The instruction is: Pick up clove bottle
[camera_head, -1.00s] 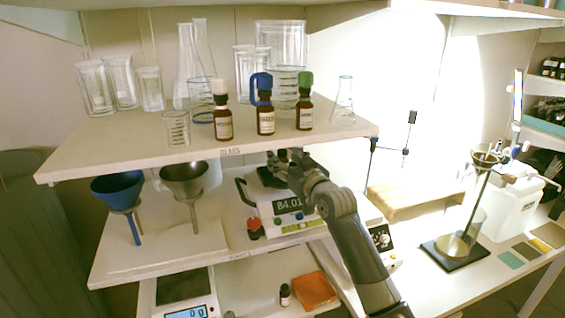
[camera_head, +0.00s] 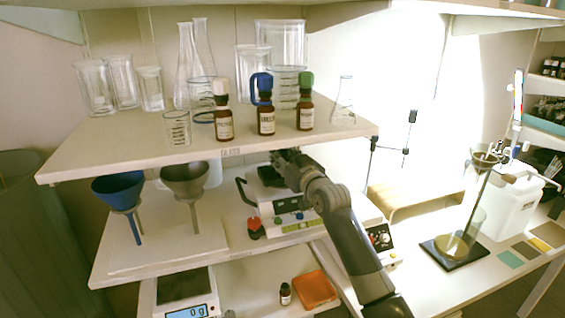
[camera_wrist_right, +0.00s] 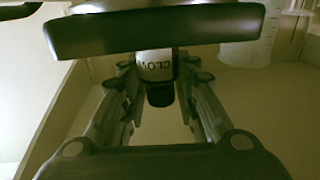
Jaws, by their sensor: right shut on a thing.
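The clove bottle (camera_wrist_right: 157,65) shows in the right wrist view, with a white label reading "CLOV" and a dark cap. It sits between the fingers of my right gripper (camera_wrist_right: 158,100), which is shut on it. In the head view my right gripper (camera_head: 282,160) is under the front edge of the top shelf, above the scale on the middle shelf. The bottle cannot be made out there. My left gripper is not in view.
Three brown bottles with white (camera_head: 222,125), blue (camera_head: 265,122) and green (camera_head: 305,116) caps stand on the top shelf (camera_head: 130,140) among glassware. A scale (camera_head: 290,220) is below my gripper. Blue (camera_head: 118,190) and grey (camera_head: 186,180) funnels stand left. A small bottle (camera_head: 285,294) is lower down.

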